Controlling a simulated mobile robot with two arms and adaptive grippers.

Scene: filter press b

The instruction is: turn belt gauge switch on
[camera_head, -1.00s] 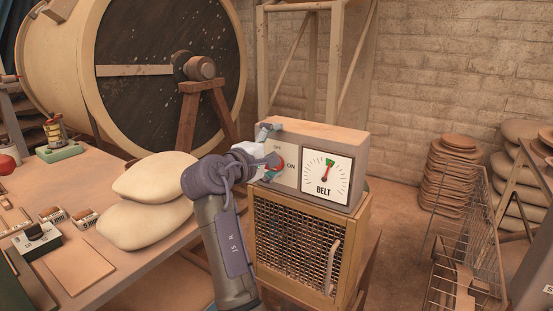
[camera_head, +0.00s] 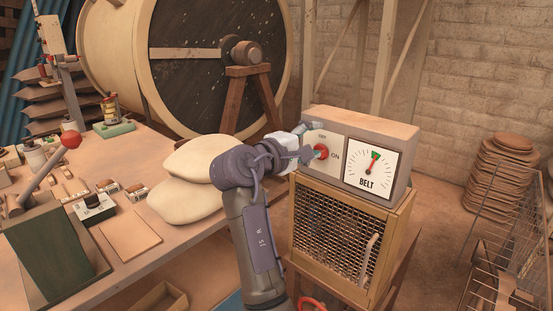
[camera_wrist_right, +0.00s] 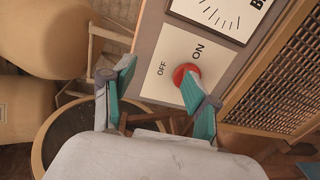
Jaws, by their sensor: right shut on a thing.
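The belt gauge box (camera_head: 360,128) stands on a wood cabinet with a mesh front. Its white dial (camera_head: 372,172), marked BELT, has a red needle pointing up at a green mark. The red switch knob (camera_head: 321,151) sits left of the dial, by the OFF and ON labels. It also shows in the right wrist view (camera_wrist_right: 184,73). My right gripper (camera_head: 308,152) is at the knob and shut on it. In the wrist view its teal fingertips (camera_wrist_right: 158,88) stand apart, the right one against the knob. The knob's exact setting is unclear. My left gripper is out of view.
Two pale sacks (camera_head: 195,165) lie on the workbench (camera_head: 150,255) left of my right arm. A wire rack (camera_head: 500,245) and a stack of round discs (camera_head: 500,175) stand at the right. A large drum (camera_head: 120,50) is behind. The floor between cabinet and rack looks clear.

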